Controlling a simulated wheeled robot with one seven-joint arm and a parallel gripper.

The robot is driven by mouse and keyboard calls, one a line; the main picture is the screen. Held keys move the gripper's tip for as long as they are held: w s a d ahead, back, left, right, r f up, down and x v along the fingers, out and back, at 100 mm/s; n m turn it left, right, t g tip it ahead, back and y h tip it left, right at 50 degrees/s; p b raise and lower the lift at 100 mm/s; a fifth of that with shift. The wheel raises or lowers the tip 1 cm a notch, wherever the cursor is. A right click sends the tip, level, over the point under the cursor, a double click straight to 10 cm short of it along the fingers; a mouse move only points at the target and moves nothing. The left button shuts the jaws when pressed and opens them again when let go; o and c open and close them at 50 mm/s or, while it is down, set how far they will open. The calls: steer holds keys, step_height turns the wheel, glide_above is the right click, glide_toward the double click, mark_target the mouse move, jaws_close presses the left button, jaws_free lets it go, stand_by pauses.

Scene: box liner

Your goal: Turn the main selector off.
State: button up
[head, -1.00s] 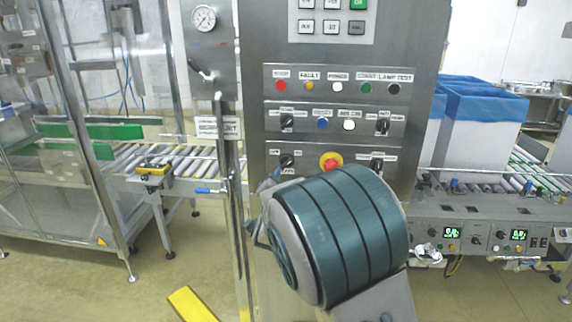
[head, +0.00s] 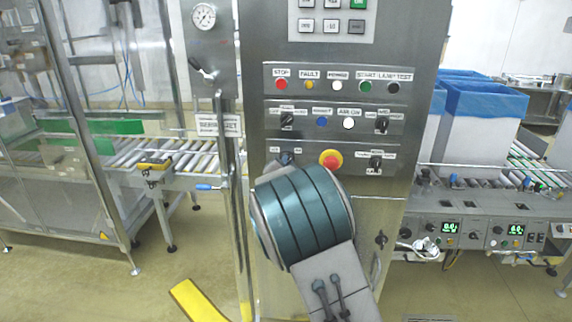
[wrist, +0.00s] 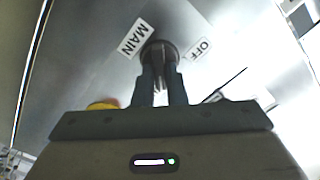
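The main selector (head: 286,158) is a dark knob at the left of the panel's bottom row, left of the red emergency stop (head: 330,159). In the head view my arm's wrist covers the area just below it and hides my gripper. In the wrist view the selector (wrist: 160,53) stands between a MAIN label (wrist: 137,38) and an OFF label (wrist: 200,48). My gripper's (wrist: 160,78) two dark fingers are close together on either side of the knob's handle and appear to clamp it. The handle's exact angle is hard to see.
Another selector (head: 376,163) sits right of the emergency stop. Rows of buttons and selectors are above. The stop's yellow collar (wrist: 103,104) shows close to my gripper in the wrist view. A vertical pipe (head: 232,200) runs left of the panel; conveyors flank the cabinet.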

jaws_close()
steer(key=shift+n+b, duration=0.3)
steer(key=shift+n, duration=0.1)
steer(key=shift+a+n+p, duration=0.15)
steer(key=shift+n+p, duration=0.05)
steer(key=shift+n, duration=2.65)
steer(key=shift+a+n+p, duration=0.15)
steer(key=shift+n+p, duration=0.05)
steer(key=shift+n, duration=2.7)
steer(key=shift+a+n+p, duration=0.15)
steer(key=shift+n+p, duration=0.05)
steer(key=shift+n, duration=2.65)
steer(key=o, duration=0.6)
jaws_free()
